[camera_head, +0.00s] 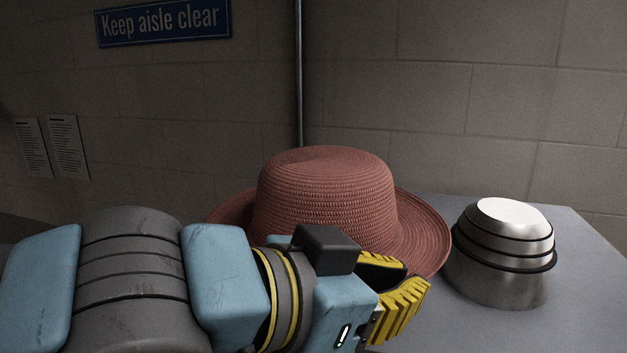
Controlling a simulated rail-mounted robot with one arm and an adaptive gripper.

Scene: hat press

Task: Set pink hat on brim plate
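The pink hat (325,195), woven with a rounded crown and a wide brim, shows upright near the middle of the head view. My gripper (397,288) has yellow ribbed fingers and is at the front right of the hat, against or just in front of its brim. I cannot tell whether the fingers grip the brim or are only beside it. My arm hides the hat's front left and underside, so what the hat rests on is hidden. I cannot make out a brim plate with certainty.
A stepped, shiny metal dome (502,252) stands on the grey tabletop (575,300) right of the hat, close to the brim. The tabletop's right side is clear. Behind are a block wall, a vertical pipe (299,75) and a blue sign (163,22).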

